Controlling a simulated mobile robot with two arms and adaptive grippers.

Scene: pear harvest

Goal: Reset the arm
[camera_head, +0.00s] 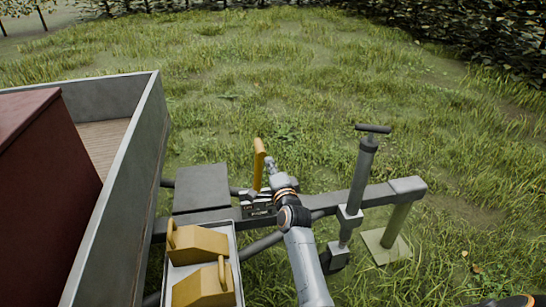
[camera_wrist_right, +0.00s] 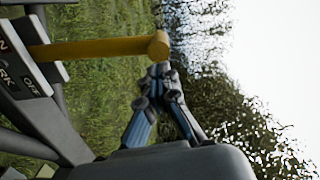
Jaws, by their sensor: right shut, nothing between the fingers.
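My right gripper (camera_head: 269,162) reaches in from the lower middle of the head view, just right of the upright yellow lever (camera_head: 259,165). The lever stands on a dark labelled bracket (camera_head: 257,205) on the trailer's drawbar. In the right wrist view the gripper's fingers (camera_wrist_right: 164,70) are closed together with nothing between them. The yellow lever (camera_wrist_right: 100,48) lies across that view, its rounded end close to the fingertips. I cannot tell whether they touch. Part of the label's lettering shows at the left edge. My left gripper is not in view.
The trailer bed's metal side wall (camera_head: 120,180) and a dark red box (camera_head: 45,190) are at left. Yellow wedges with handles (camera_head: 203,288) sit in a tray below the drawbar. A jack with a T-handle (camera_head: 357,190) stands at right. Grass beyond is open.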

